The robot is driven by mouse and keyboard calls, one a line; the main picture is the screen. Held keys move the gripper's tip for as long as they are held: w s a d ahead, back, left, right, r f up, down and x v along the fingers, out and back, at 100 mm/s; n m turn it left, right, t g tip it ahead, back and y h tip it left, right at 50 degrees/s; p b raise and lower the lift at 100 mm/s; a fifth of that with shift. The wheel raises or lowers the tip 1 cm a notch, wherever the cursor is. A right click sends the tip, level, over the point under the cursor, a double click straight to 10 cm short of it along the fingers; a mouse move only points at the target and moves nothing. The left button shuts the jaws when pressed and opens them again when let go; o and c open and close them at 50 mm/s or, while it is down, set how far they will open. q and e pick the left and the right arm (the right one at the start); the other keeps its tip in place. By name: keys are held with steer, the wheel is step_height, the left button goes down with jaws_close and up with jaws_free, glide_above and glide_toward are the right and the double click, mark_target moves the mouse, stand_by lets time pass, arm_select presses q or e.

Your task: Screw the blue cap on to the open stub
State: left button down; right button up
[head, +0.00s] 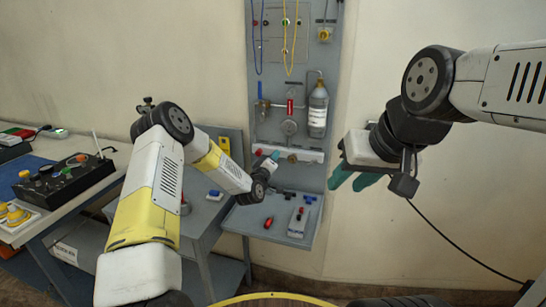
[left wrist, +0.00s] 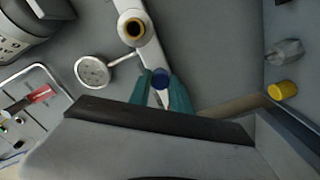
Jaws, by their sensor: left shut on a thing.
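My left gripper (left wrist: 160,88) is shut on the blue cap (left wrist: 160,76), which sits between its teal fingertips in the left wrist view. In the head view this gripper (head: 273,157) is close to the white rail on the wall panel; the cap is too small there to make out clearly. The open stub (left wrist: 131,29), a brass-coloured ring with a dark opening, is on the white rail (left wrist: 152,54). It also shows in the head view (head: 292,158), just right of my left gripper. The cap is apart from the stub. My right gripper (head: 355,180) is open and empty, right of the panel.
A round gauge (left wrist: 93,71) is beside the rail. A grey bottle (head: 318,108) hangs above it. The tray (head: 250,222) below holds several small parts; a yellow cap (left wrist: 283,90) shows in the wrist view. A control box (head: 62,178) stands on the left bench.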

arm_select(q)
steer(key=m, duration=0.3)
stand_by(0.4)
steer(key=shift+m, duration=0.3)
steer(key=m, duration=0.3)
steer(key=shift+d, duration=0.1)
steer(key=m, duration=0.3)
steer(key=shift+m, duration=0.3)
